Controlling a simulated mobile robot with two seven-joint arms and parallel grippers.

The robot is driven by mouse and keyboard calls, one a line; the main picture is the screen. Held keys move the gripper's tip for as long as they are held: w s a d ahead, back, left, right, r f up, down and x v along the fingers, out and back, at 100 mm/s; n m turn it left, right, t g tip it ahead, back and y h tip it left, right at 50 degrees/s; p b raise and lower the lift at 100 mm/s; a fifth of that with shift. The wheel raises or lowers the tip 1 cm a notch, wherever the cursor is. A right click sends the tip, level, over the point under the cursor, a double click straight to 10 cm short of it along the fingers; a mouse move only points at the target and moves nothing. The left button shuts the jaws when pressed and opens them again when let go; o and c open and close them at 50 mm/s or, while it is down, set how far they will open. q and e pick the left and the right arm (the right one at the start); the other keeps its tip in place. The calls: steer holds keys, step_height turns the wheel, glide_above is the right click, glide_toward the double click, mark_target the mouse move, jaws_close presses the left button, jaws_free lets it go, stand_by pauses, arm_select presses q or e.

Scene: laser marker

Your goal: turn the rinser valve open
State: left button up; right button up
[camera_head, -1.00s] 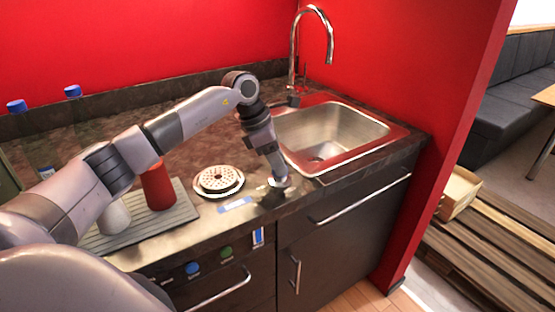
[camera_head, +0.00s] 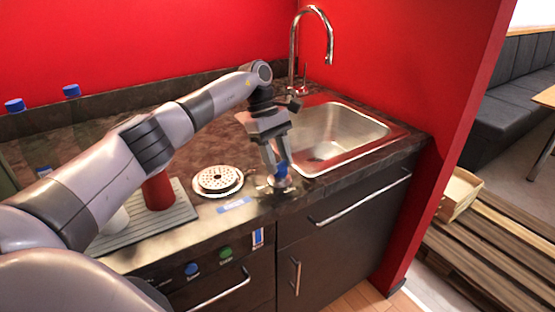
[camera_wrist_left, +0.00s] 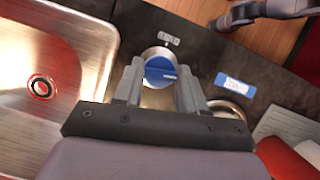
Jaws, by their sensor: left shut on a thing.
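The rinser valve is a round blue knob (camera_wrist_left: 160,72) with a pale pointer line, on a metal base; it also shows at the counter's front edge in the head view (camera_head: 281,169). My left gripper (camera_wrist_left: 160,86) has one finger on each side of the knob and is shut on it. It reaches down from above in the head view (camera_head: 276,176). The rinser (camera_head: 218,180), a white perforated disc, lies left of the valve.
The metal sink (camera_head: 335,135) and its tap (camera_head: 330,35) are right of and behind the valve. A ribbed mat (camera_head: 185,212) with a red cup (camera_head: 158,192) lies to the left. A blue-and-white label (camera_head: 234,205) is on the counter beside the valve.

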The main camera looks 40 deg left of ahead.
arm_select(q)
steer(key=shift+w+r+m+g, duration=0.15)
steer(key=shift+m+g, duration=0.15)
steer(key=shift+m, duration=0.7)
steer(key=o, duration=1.1)
steer(key=shift+c, duration=0.2)
steer(key=shift+a+r, duration=0.15)
steer(key=shift+r, duration=0.2)
steer(key=p+v, duration=0.5)
steer(key=v, duration=0.1)
